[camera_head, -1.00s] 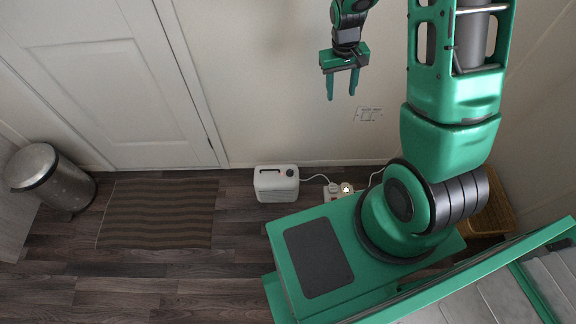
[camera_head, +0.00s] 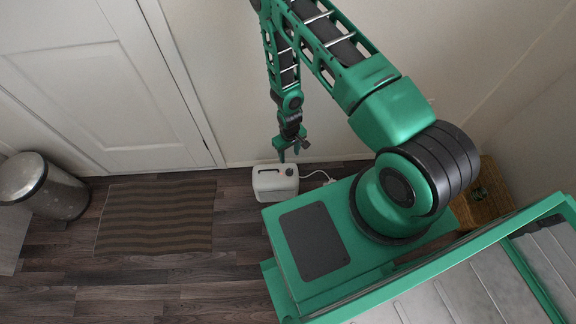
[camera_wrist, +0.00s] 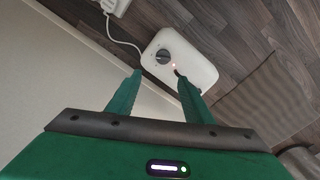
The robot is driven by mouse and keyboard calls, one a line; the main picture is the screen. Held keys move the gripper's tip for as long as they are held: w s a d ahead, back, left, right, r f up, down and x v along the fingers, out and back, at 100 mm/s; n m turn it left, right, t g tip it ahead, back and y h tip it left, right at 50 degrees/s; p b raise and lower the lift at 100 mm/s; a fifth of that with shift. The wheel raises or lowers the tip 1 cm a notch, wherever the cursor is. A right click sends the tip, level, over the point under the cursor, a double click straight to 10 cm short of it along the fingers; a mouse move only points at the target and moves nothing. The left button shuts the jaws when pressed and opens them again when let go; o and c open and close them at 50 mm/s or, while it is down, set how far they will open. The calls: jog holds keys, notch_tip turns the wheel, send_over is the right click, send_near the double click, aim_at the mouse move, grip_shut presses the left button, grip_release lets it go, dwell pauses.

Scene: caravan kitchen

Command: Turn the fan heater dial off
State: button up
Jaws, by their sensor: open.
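The fan heater (camera_head: 274,184) is a small white box on the floor by the wall in the head view. It also shows in the wrist view (camera_wrist: 202,72). Its round dark dial (camera_wrist: 162,56) is visible on its top in the wrist view, with a small orange light (camera_wrist: 174,65) beside it. My gripper (camera_head: 289,157) is over the heater's top in the head view. In the wrist view my gripper (camera_wrist: 158,76) is open and empty, its two fingers pointing at the heater with the dial beyond and roughly between the tips. I cannot tell whether the fingers touch the heater.
A white cord (camera_wrist: 124,42) runs from the heater to a white socket block (camera_wrist: 115,6). A striped mat (camera_head: 156,217) lies to the left, with a metal bin (camera_head: 42,186) beyond it. A white door (camera_head: 105,85) and a wicker basket (camera_head: 483,196) flank the area.

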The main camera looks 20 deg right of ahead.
aim_at(289, 170)
jog(key=f, duration=1.2)
jog(key=shift+s+a+f, duration=0.1)
jog(key=shift+s+a, duration=0.1)
jog(key=shift+a, duration=0.05)
jog(key=c, duration=1)
